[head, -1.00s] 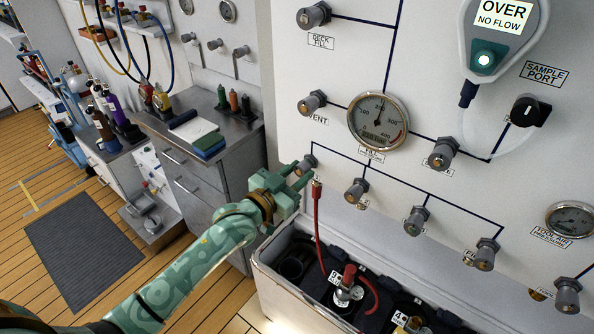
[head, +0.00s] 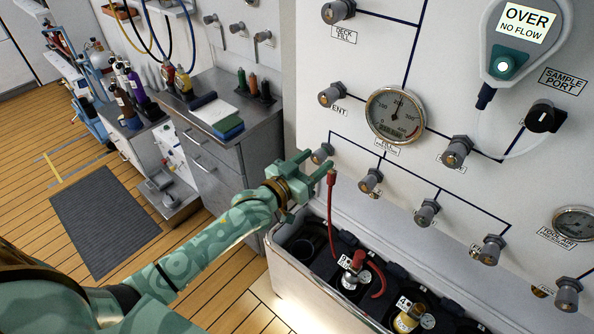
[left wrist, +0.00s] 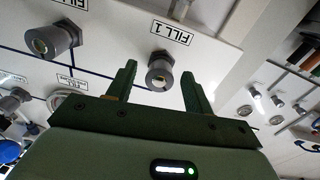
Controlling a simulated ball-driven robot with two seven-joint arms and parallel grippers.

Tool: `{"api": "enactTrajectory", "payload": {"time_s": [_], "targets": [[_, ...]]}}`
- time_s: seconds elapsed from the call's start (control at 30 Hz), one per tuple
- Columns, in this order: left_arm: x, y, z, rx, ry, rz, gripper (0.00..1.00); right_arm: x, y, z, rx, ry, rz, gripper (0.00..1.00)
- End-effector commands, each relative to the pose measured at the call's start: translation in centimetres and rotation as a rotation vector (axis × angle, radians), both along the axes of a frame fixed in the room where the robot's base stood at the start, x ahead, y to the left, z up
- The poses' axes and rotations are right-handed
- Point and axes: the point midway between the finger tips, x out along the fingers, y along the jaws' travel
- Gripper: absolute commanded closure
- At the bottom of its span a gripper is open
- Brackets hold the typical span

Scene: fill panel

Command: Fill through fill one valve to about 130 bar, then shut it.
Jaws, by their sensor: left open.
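The fill one valve knob (head: 322,153) is a grey knob low on the white panel, at the left end of the fill row. In the left wrist view the knob (left wrist: 160,70) is below its FILL 1 label (left wrist: 173,33). My left gripper (head: 316,164) is open in front of it; in the left wrist view its fingers (left wrist: 159,80) are apart on either side of the knob, with no visible contact. The fill pressure gauge (head: 395,115) has its needle near the top; its exact reading is too small to tell. My right gripper is not in view.
A red hose (head: 331,205) hangs just right of my left gripper. Below, a trough (head: 300,290) holds cylinders, one with a red valve (head: 353,262). Other fill knobs (head: 370,180) continue rightward. An analyser (head: 525,20) reads OVER NO FLOW. A counter (head: 262,120) stands left.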

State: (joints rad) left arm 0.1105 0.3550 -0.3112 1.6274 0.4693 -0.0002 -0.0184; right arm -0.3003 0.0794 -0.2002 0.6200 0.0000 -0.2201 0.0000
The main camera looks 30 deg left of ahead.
Motion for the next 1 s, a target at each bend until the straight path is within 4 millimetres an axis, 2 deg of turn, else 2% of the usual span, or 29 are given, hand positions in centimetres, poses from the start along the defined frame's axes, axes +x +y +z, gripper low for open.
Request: {"api": "enactTrajectory", "payload": {"time_s": [0.17, 0.4, 0.6, 0.77, 1.0], "targets": [[-3.2, 1.1, 0.0, 0.001, 0.004, 0.0, 0.48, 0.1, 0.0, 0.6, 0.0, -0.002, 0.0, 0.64], [-9.6, 3.1, -0.2, 0.002, 0.004, 0.0, 0.48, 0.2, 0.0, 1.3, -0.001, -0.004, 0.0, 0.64], [-13.4, 4.3, -0.3, 0.001, 0.004, 0.0, 0.48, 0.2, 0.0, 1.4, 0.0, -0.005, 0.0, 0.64], [-14.8, 4.8, -0.3, 0.001, 0.001, 0.0, 0.48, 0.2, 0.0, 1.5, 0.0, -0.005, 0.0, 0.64], [-15.0, 4.9, -0.2, 0.001, 0.0, 0.0, 0.48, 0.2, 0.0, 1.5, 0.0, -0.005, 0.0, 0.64]]}}
